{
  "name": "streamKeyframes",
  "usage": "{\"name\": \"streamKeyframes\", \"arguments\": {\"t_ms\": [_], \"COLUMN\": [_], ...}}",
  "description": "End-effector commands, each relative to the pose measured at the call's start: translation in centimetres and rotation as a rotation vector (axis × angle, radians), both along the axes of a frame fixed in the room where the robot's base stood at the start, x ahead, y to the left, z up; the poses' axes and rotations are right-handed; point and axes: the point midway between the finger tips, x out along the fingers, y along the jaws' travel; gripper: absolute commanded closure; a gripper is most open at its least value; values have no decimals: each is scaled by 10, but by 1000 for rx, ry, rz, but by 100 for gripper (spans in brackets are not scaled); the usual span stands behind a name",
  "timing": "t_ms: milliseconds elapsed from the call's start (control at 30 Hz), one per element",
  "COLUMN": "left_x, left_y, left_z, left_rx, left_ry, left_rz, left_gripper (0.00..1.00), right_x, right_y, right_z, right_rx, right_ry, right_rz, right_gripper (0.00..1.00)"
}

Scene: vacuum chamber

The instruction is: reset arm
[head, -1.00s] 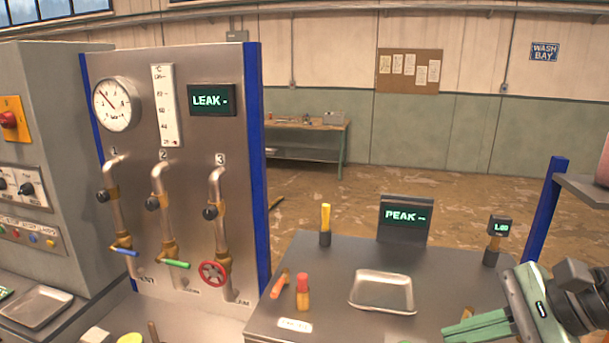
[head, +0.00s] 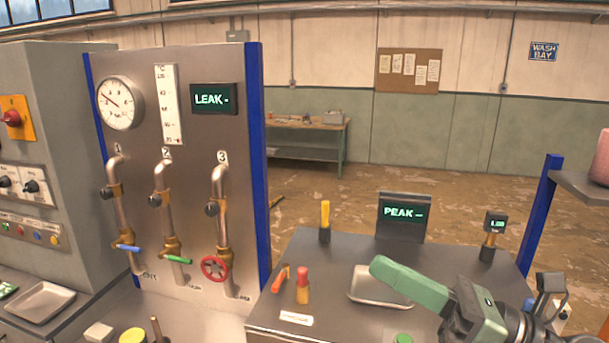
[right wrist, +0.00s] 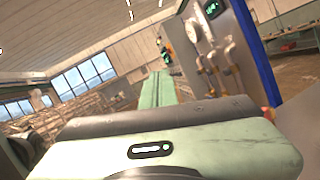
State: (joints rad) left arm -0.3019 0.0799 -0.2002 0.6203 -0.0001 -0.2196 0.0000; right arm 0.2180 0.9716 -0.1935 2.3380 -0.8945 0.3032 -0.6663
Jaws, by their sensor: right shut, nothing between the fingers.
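My right gripper (head: 378,266) comes in from the lower right in the head view, with its green fingers pointing left above the dark bench. Its fingers are shut with nothing between them. They hang over the small metal tray (head: 365,287) and hide part of it. In the right wrist view the green fingers (right wrist: 158,88) lie side by side, pointing away from the camera toward the room. My left gripper is in no view.
The bench holds a PEAK display (head: 404,218), a yellow-handled tool (head: 325,220), an orange-and-red tool (head: 302,286) and a small meter (head: 494,224). The valve panel (head: 185,60) with LEAK display stands at left. A blue post (head: 541,215) rises at right.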

Motion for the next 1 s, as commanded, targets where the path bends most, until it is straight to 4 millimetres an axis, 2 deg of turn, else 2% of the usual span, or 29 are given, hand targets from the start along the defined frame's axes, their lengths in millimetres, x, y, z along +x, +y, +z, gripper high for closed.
{"name": "streamKeyframes", "arguments": {"t_ms": [33, 67, 167, 267, 300, 367, 400, 467, 500, 600, 700, 800, 900, 933, 1000], "left_x": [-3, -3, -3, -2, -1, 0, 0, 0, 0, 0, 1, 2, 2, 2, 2], "left_y": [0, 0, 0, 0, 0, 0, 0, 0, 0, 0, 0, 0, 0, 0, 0], "left_z": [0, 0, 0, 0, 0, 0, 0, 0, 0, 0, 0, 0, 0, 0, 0], "left_rx": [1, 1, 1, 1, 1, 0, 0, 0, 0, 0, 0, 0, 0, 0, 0], "left_ry": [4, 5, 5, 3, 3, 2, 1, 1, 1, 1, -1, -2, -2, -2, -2], "left_rz": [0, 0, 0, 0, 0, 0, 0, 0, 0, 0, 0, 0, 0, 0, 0], "left_gripper": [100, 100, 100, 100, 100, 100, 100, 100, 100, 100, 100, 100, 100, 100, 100], "right_x": [11, 19, 47, 66, 69, 66, 61, 48, 36, -2, -42, -81, -116, -127, -151], "right_y": [-10, -19, -58, -100, -114, -131, -139, -146, -149, -148, -140, -128, -116, -112, -103], "right_z": [2, 2, -20, -72, -100, -143, -172, -216, -244, -307, -353, -385, -408, -413, -424], "right_rx": [185, 296, 656, 997, 1122, 1286, 1387, 1526, 1611, 1794, 1926, 2020, 2088, -2102, -2005], "right_ry": [119, 193, 456, 728, 834, 979, 1071, 1202, 1285, 1474, 1623, 1739, 1838, -1861, -1801], "right_rz": [-40, -72, -192, -339, -405, -500, -567, -667, -738, -917, -1082, -1229, -1366, 1404, 1404], "right_gripper": [100, 100, 100, 100, 100, 100, 100, 100, 100, 100, 100, 100, 100, 100, 100]}}
